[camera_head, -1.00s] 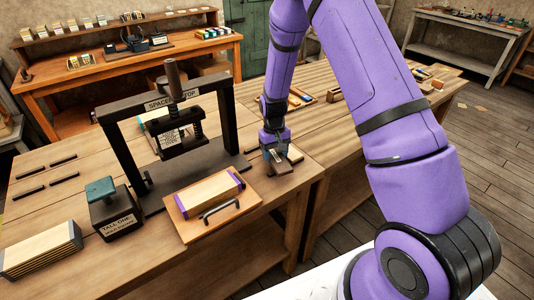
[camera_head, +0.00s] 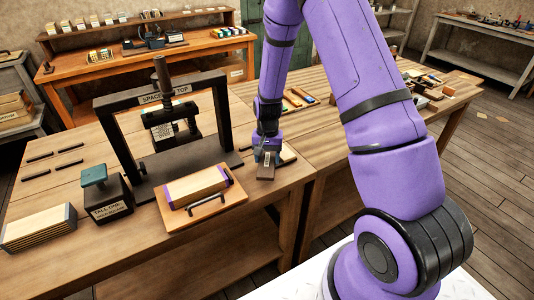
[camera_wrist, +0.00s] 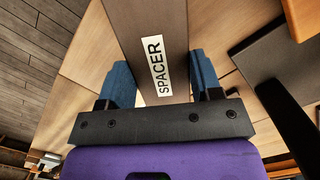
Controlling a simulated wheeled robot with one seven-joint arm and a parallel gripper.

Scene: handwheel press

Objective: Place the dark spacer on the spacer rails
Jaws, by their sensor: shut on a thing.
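The dark spacer (camera_head: 265,172) is a dark grey-brown bar. In the wrist view it (camera_wrist: 145,22) runs between my fingers and carries a white "SPACER" label. My gripper (camera_head: 267,157) is shut on it, with a blue finger at each side in the wrist view (camera_wrist: 160,82). It is near the table's front edge, right of the black press (camera_head: 160,100). I cannot tell from these views whether the spacer touches the table. I cannot pick out the spacer rails with certainty; the press frame bears a label reading "SPACER" and "TOP".
A wooden tray (camera_head: 231,205) with a light block and a black handle lies before the press. A "TALL ONE" block (camera_head: 108,209) with a green top and stacked boards (camera_head: 40,228) stand left. A light wood piece (camera_head: 288,155) lies beside my gripper. Short dark strips (camera_head: 70,148) mark the left tabletop.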

